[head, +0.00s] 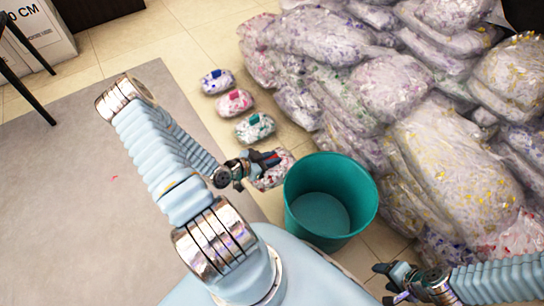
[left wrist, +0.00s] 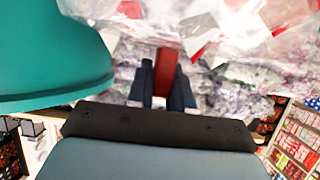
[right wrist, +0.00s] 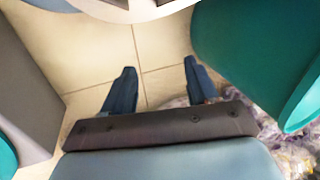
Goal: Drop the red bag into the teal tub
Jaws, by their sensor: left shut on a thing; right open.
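The red bag (head: 280,174) is a clear bag with red and white bits inside. My left gripper (head: 268,160) is shut on its red tab (left wrist: 167,72), and the bag also shows in the left wrist view (left wrist: 235,22). The bag is just left of the teal tub (head: 330,226), close to its rim; whether they touch is unclear. The tub is round, open and looks empty inside. It shows at the left of the left wrist view (left wrist: 45,50) and at the right of the right wrist view (right wrist: 255,45). My right gripper (head: 381,283) is open and empty, right of the tub.
Bags with blue (head: 217,82), pink (head: 234,103) and green (head: 255,128) tabs lie in a row on the tiles. A large heap of filled clear bags (head: 400,90) stands behind and right of the tub.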

